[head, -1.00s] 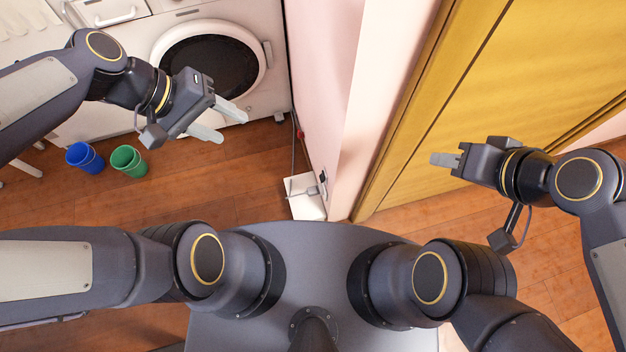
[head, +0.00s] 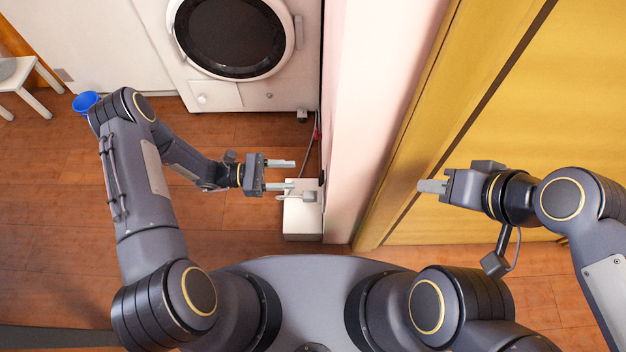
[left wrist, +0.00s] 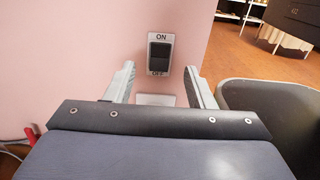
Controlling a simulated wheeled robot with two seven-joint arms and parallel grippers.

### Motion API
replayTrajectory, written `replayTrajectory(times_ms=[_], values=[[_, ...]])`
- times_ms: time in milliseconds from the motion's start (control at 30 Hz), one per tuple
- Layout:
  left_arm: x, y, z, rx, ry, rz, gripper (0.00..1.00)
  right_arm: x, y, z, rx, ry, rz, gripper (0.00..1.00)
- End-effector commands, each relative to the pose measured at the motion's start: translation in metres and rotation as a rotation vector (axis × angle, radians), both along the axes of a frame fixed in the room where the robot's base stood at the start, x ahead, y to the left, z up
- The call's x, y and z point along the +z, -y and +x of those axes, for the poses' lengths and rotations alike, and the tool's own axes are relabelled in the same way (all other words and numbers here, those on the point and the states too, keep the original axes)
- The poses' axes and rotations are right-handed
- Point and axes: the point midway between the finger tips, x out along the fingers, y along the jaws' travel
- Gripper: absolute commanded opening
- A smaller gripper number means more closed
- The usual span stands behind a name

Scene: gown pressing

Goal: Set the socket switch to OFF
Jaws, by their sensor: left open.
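The socket switch (left wrist: 159,54) is on the pink wall in the left wrist view. It has a dark rocker on a light plate, with ON printed above and OFF below. In the head view it is hard to make out. My left gripper (head: 281,176) is open and empty. In the left wrist view its two fingers (left wrist: 163,88) point at the wall, one on each side below the switch, apart from it. My right gripper (head: 432,186) is in front of the yellow door; its fingers look close together, with nothing visible between them.
A white box (head: 302,222) stands on the floor by the wall, below my left gripper. A washing machine (head: 210,96) is at the back, and a blue bin (head: 85,101) is at the left. A pink wall edge (head: 362,130) lies between my grippers.

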Motion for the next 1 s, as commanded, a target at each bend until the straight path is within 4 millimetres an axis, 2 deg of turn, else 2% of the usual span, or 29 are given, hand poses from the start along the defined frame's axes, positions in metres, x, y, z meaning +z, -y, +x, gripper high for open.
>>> replayTrajectory(times_ms=[400, 500, 867, 1000], values=[[-0.002, 0.061, -0.001, -0.004, -0.005, -0.004, 0.49, -0.01, 0.0, 0.0, 0.0, 0.0, 0.0, 0.36], [-0.002, 0.07, -0.001, -0.003, -0.005, -0.004, 0.49, -0.011, 0.0, 0.0, 0.0, 0.0, 0.0, 0.36], [-0.001, 0.077, -0.001, -0.001, -0.005, -0.002, 0.49, -0.012, 0.0, 0.0, 0.0, 0.0, 0.0, 0.36], [-0.001, 0.077, -0.001, -0.001, -0.005, -0.002, 0.32, -0.012, 0.0, 0.0, 0.0, 0.0, 0.0, 0.36]])
